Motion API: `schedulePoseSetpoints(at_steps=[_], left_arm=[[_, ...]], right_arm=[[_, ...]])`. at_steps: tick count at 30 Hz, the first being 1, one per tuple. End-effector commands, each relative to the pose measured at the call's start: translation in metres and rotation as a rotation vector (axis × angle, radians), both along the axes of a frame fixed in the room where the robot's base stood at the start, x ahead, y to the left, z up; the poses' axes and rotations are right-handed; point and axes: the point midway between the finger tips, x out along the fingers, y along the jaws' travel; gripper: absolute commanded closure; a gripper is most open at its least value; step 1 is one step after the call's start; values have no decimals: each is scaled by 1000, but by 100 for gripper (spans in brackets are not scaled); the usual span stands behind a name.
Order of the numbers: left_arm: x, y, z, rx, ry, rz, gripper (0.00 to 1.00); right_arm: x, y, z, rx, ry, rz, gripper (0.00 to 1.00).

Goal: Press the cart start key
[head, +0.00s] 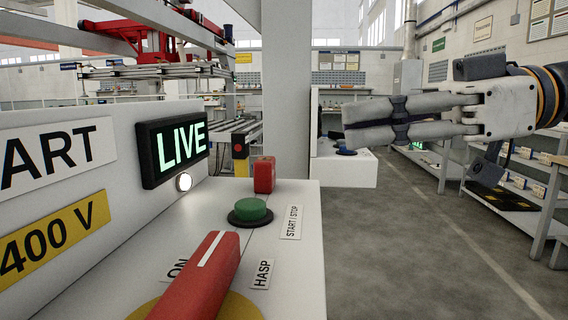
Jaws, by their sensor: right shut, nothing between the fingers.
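A green round key (250,209) on a black collar sits on the white console top (290,270), beside a "START / STOP" label (291,222). A small red block-shaped part (264,174) stands just behind it. A large red handle (200,278) with a white stripe lies in front, near "ON" and "HASP" labels. A display (173,147) glows green with "LIVE". My right gripper (348,124) is shut and empty. It points left, up and to the right of the green key, apart from it. My left gripper is not in view.
A white lamp (184,182) shows under the display. A grey pillar (286,90) rises behind the console. A red gantry (150,35) stands at the back left. Shelves (500,190) line the right. The grey floor right of the console is clear.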

Motion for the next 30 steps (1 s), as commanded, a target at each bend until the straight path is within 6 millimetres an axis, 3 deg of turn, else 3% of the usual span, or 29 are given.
schedulePoseSetpoints(at_steps=[15,21,30], left_arm=[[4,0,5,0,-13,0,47],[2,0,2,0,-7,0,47],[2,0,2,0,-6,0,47]], right_arm=[[19,99,-18,-2,1,5,100],[23,96,-51,0,4,1,100],[23,96,-58,0,0,1,100]])
